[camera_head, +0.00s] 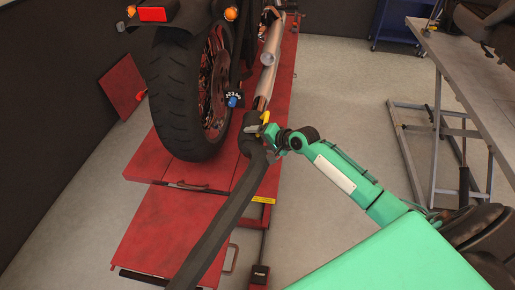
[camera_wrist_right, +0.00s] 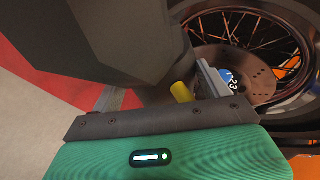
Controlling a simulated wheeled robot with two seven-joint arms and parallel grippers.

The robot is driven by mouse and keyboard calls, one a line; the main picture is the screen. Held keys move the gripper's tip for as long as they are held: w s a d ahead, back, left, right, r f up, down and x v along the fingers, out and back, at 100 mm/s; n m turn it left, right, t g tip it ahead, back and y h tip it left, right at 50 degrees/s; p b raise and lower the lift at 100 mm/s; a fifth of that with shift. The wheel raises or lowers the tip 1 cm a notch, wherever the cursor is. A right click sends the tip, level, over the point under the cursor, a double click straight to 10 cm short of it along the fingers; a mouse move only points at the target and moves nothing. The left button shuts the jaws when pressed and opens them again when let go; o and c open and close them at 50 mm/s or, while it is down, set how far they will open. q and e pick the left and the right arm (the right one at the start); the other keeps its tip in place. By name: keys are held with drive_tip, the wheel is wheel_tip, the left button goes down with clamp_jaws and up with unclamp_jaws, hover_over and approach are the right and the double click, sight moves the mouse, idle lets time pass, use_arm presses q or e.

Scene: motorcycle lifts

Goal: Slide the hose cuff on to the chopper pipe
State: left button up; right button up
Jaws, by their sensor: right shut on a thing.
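The chopper's chrome pipe (camera_head: 268,80) runs along the right side of the rear wheel, its end pointing toward me. The dark hose cuff (camera_head: 248,138) is at the pipe's near end; I cannot tell whether it is around the end or just in front of it. My right gripper (camera_head: 268,140) is shut on the cuff from the right side. In the right wrist view the cuff (camera_wrist_right: 120,40) is a large dark shape between the jaws (camera_wrist_right: 165,92), with a yellow part (camera_wrist_right: 181,92) beside it. The pipe end is hidden there. My left gripper is not in view.
The dark hose (camera_head: 215,235) trails from the cuff toward the bottom edge. The motorcycle's rear tyre (camera_head: 178,105) stands on the red lift (camera_head: 150,158), close left of the cuff. A blue tag (camera_head: 235,100) hangs near the pipe. A grey lift table (camera_head: 465,70) stands at right, with clear floor between.

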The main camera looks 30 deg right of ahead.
sight(262, 123)
drive_tip(key=shift+w+d+b, duration=0.8)
drive_tip(key=shift+w+b, duration=0.3)
drive_tip(key=shift+b, duration=0.15)
drive_tip(key=shift+w+d+b, duration=0.85)
drive_tip(key=shift+w+b, duration=0.2)
drive_tip(key=shift+b, duration=0.25)
drive_tip(key=shift+w+d+b, duration=0.8)
drive_tip(key=shift+w+b, duration=0.3)
drive_tip(key=shift+b, duration=0.15)
drive_tip(key=shift+w+d, duration=0.2)
drive_tip(key=shift+w, duration=0.05)
drive_tip(key=shift+w+d, duration=0.15)
drive_tip(key=shift+w, duration=0.1)
drive_tip(key=shift+w+d+r+b, duration=0.1)
drive_tip(key=shift+w+d+b, duration=0.65)
drive_tip(key=shift+w, duration=0.3)
drive_tip(key=o, duration=1.2)
drive_tip(key=shift+o, duration=0.4)
drive_tip(key=shift+s, duration=0.1)
